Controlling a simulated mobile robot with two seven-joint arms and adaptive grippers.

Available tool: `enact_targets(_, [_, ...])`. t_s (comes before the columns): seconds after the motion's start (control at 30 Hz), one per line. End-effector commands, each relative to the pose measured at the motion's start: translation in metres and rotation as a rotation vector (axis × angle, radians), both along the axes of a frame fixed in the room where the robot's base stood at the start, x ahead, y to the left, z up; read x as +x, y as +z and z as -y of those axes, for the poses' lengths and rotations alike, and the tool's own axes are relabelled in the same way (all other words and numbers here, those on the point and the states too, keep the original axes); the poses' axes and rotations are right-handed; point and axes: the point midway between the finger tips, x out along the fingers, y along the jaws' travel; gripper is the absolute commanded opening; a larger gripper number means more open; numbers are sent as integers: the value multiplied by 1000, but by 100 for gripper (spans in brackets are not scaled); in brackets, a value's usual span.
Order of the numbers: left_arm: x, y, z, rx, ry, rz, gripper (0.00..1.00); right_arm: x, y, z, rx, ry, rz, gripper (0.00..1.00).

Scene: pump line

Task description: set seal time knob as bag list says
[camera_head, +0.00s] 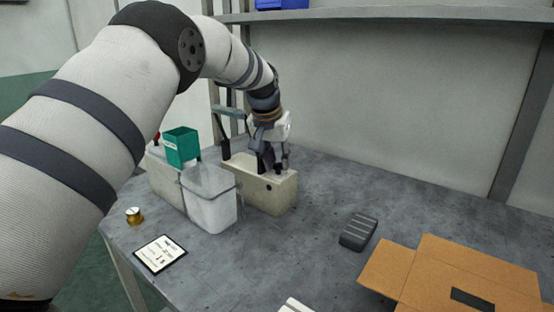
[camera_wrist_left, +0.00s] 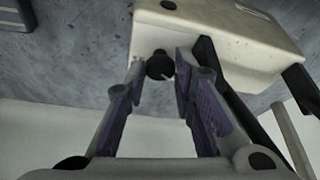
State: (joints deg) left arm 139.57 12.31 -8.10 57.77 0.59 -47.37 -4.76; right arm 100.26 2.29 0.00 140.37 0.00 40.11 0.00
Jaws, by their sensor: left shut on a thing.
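The cream sealer (camera_head: 272,196) stands on the grey bench, with a dark lever arm along its top. In the left wrist view its cream body (camera_wrist_left: 215,30) fills the top. A round black knob (camera_wrist_left: 160,66) with a pale mark sits on it. My left gripper (camera_head: 270,163) reaches down at the sealer; in the left wrist view its purple-padded fingers (camera_wrist_left: 162,75) are closed about the knob. The knob is hidden in the head view, and I cannot read its setting. A white card with black print (camera_head: 160,254), perhaps the bag list, lies at the bench's front left; its text is too small.
A clear bin (camera_head: 210,203) and a green box (camera_head: 182,147) stand left of the sealer. A brass-coloured piece (camera_head: 134,216) sits near the left edge. A dark ridged block (camera_head: 358,232) and an open cardboard box (camera_head: 440,280) lie right. The back right bench is clear.

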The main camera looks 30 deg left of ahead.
Motion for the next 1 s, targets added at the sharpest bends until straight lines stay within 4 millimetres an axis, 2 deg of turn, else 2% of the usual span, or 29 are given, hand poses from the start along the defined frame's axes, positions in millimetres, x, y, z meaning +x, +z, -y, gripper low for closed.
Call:
enact_targets(0.07, [0, -2, 0, 0, 0, -4, 0, 0, 0, 0, 0, 0, -1, 40])
enact_targets(0.1, [0, -2, 0, 0, 0, -4, 26, 0, 0, 0, 0, 0, -2, 40])
enact_targets(0.2, [0, -2, 0, 0, 1, -4, 44, 0, 0, 0, 0, 0, -1, 40])
enact_targets(0.53, [-2, 5, 1, 0, 1, 0, 44, 0, 0, 0, 0, 0, -1, 40])
enact_targets(0.67, [-12, 32, 3, 0, 0, 2, 44, 0, 0, 0, 0, 0, 0, 40])
enact_targets(0.8, [-27, 68, 5, -1, 1, 2, 44, 0, 0, 0, 0, 0, 0, 40])
enact_targets(1.0, [-42, 102, 8, 0, 1, -1, 44, 0, 0, 0, 0, 0, 0, 40])
